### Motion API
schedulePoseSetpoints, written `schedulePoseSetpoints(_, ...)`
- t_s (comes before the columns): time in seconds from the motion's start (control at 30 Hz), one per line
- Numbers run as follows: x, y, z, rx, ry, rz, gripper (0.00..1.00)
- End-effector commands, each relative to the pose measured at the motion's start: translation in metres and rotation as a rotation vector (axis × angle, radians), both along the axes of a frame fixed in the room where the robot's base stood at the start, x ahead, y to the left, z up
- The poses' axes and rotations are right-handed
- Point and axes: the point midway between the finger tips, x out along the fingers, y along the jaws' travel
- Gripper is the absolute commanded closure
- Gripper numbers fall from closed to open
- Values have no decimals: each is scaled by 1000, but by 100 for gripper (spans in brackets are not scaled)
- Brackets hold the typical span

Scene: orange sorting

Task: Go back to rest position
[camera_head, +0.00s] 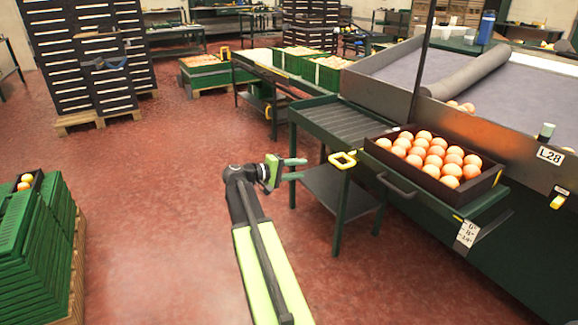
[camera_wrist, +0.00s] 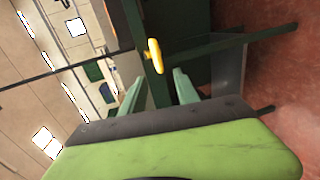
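My gripper (camera_head: 292,169) is at the end of my raised arm in the head view, over the red floor and left of the green table. Its two green fingers point right and stand apart, with nothing between them. The wrist view shows the same two fingers of my gripper (camera_wrist: 160,88), spread and empty. A dark crate (camera_head: 462,206) full of oranges (camera_head: 436,157) sits on the sorting line's ledge, to the right of and apart from my gripper.
A green table (camera_head: 330,121) with a yellow handle (camera_head: 343,160) stands close to the right of my gripper. The handle also shows in the wrist view (camera_wrist: 155,56). Stacked green crates (camera_head: 36,250) stand at the left. The floor (camera_head: 160,200) between is clear.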

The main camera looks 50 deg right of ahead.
Motion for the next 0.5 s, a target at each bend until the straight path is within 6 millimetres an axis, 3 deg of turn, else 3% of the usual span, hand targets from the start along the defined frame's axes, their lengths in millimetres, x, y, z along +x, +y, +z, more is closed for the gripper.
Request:
schedulePoseSetpoints(0.2,0,0,0,0,0,1,63)
schedulePoseSetpoints(0.27,11,10,1,0,0,20,63)
schedulePoseSetpoints(0.37,48,50,2,0,0,95,63)
schedulePoseSetpoints(0.43,74,101,-5,33,-16,173,63)
schedulePoseSetpoints(0.5,90,157,-28,134,-54,238,63)
